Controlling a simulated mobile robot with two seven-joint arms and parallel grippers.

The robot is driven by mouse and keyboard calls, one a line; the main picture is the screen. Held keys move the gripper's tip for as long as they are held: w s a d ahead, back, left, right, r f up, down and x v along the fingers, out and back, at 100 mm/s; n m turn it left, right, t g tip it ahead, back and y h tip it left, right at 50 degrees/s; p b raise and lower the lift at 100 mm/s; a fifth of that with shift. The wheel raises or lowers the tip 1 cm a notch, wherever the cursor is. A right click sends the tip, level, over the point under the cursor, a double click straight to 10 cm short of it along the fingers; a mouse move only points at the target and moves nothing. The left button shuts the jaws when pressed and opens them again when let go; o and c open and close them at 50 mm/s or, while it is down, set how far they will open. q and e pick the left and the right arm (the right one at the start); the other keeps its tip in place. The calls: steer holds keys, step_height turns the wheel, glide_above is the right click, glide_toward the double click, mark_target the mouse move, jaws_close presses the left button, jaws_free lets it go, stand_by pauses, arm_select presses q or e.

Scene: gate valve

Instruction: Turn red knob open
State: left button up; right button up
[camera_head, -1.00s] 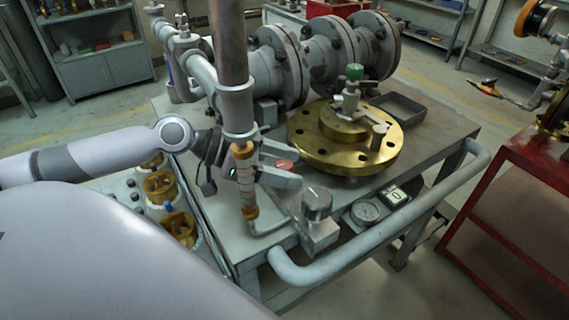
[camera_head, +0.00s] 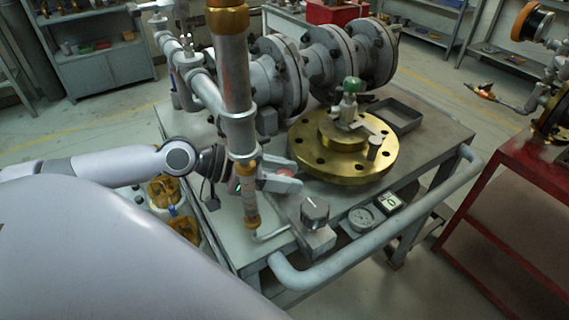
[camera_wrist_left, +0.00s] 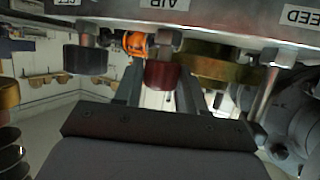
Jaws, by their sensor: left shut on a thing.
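The red knob (camera_head: 275,174) shows in the head view between the fingers of my left gripper (camera_head: 291,178), partly hidden by them. In the left wrist view the red knob (camera_wrist_left: 162,75) hangs from the underside of a labelled metal panel, with a gripper finger on either side. My left gripper is shut on it. My right gripper is not in view.
A vertical pipe (camera_head: 234,85) stands just in front of my left gripper. A brass flange (camera_head: 345,150) with a green-topped valve lies to the right on the grey bench.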

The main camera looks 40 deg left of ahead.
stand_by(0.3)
arm_select(q)
steer(key=o, duration=1)
steer(key=shift+c, duration=0.2)
steer(key=shift+s+a, duration=0.1)
steer(key=shift+v, duration=0.95)
steer(key=shift+s+a+r, duration=0.2)
steer(key=shift+s+a, duration=0.1)
steer(key=shift+s, duration=0.1)
steer(key=p+v, duration=0.1)
steer(key=v, duration=0.3)
